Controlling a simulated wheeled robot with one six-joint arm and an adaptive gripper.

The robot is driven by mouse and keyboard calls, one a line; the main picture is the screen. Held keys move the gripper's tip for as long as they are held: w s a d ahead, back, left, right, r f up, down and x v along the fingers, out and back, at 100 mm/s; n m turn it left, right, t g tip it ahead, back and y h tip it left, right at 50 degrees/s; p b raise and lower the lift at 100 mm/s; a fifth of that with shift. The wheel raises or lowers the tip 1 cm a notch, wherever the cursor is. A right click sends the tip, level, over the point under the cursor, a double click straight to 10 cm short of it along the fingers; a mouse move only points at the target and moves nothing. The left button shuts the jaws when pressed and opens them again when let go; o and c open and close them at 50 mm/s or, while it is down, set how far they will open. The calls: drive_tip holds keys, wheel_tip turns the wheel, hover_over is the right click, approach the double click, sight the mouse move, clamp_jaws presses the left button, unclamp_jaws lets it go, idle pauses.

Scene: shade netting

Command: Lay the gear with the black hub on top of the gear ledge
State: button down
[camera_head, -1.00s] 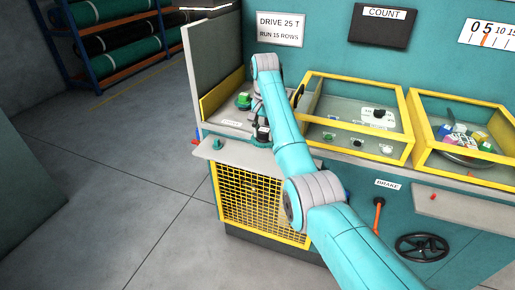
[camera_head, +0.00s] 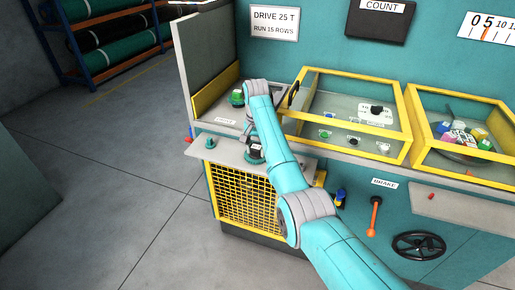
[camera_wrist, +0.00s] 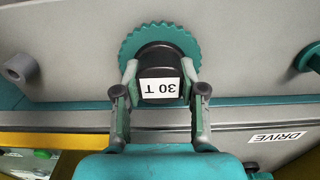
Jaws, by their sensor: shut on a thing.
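My gripper (camera_wrist: 160,78) is shut on the black hub (camera_wrist: 160,60) of a teal toothed gear (camera_wrist: 133,42). The hub carries a white label reading 30 T, upside down in the wrist view. In the head view my gripper (camera_head: 252,145) is over the gear ledge (camera_head: 290,160), a grey shelf along the machine's front. The ledge also fills the upper part of the wrist view (camera_wrist: 240,75), behind the gear. I cannot tell whether the gear touches it.
A teal peg (camera_head: 209,143) stands at the ledge's left end. A grey peg (camera_wrist: 17,68) shows in the wrist view. The DRIVE bay (camera_head: 216,116) behind the ledge holds a green-topped part (camera_head: 237,97). Yellow-framed boxes (camera_head: 355,90) stand to the right.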

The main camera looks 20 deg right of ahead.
drive_tip(key=shift+f, duration=0.1)
drive_tip(key=c, duration=0.7)
unclamp_jaws()
